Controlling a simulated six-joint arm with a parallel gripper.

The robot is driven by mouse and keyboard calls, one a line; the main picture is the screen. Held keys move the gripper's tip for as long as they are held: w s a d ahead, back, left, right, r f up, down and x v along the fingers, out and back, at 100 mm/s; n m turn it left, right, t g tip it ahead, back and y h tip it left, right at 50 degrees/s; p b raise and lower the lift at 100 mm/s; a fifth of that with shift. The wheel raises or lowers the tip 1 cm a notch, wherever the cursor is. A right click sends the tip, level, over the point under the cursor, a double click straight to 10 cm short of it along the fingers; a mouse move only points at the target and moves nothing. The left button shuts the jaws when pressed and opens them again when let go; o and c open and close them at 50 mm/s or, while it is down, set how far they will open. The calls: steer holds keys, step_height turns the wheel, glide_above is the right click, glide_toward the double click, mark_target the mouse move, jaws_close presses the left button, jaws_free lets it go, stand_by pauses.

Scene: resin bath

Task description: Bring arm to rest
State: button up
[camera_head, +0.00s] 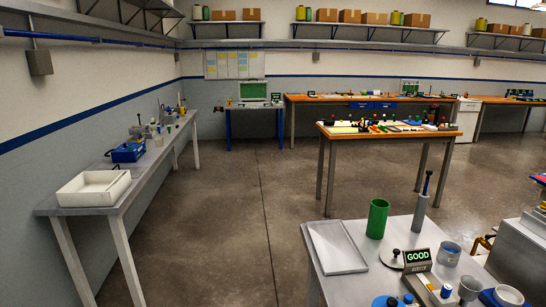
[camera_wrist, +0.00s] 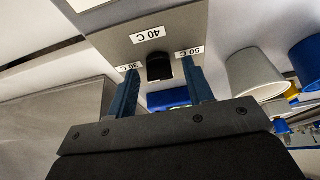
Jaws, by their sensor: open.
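My gripper (camera_wrist: 160,66) shows in the wrist view with two blue fingers spread apart. A black knob (camera_wrist: 160,68) on a grey panel (camera_wrist: 112,40) sits in the picture between the fingertips. I cannot tell whether the fingers touch it. The panel carries labels reading 30 C, 40 C (camera_wrist: 148,35) and 50 C. A blue part (camera_wrist: 168,98) shows below the knob, between the fingers. Nothing is seen held. I cannot make out my gripper in the head view.
A pale cup (camera_wrist: 256,75) and a blue cup (camera_wrist: 310,62) are right of the fingers. In the head view, the near table (camera_head: 318,283) holds a tray (camera_head: 337,246), a green cylinder (camera_head: 377,218) and a display (camera_head: 417,258) reading GOOD. A grey box (camera_head: 520,250) stands at the right edge.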

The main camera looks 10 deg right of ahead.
steer(key=v, duration=1.7)
steer(key=x, duration=1.7)
steer(key=m+h, duration=0.1)
steer(key=m, duration=0.4)
steer(key=shift+a+h, duration=0.15)
steer(key=shift+h, duration=0.25)
steer(key=m+g+h, duration=0.1)
steer(key=m, duration=0.3)
steer(key=shift+w+a, duration=0.1)
steer(key=shift+w+m+g+h, duration=0.1)
steer(key=shift+m+g+h, duration=0.35)
steer(key=shift+m, duration=0.85)
steer(key=shift+w+m+g+h, duration=0.1)
steer(key=shift+m+g+h, duration=0.3)
steer(key=shift+m, duration=0.9)
steer(key=shift+m+g, duration=0.75)
steer(key=shift+m, duration=0.95)
steer(key=shift+s+n+t+y, duration=0.1)
steer(key=shift+n+t+y, duration=0.3)
steer(key=shift+n, duration=1.2)
steer(key=shift+s+n+t+y, duration=0.1)
steer(key=shift+n+t, duration=0.6)
steer(key=shift+n, duration=0.9)
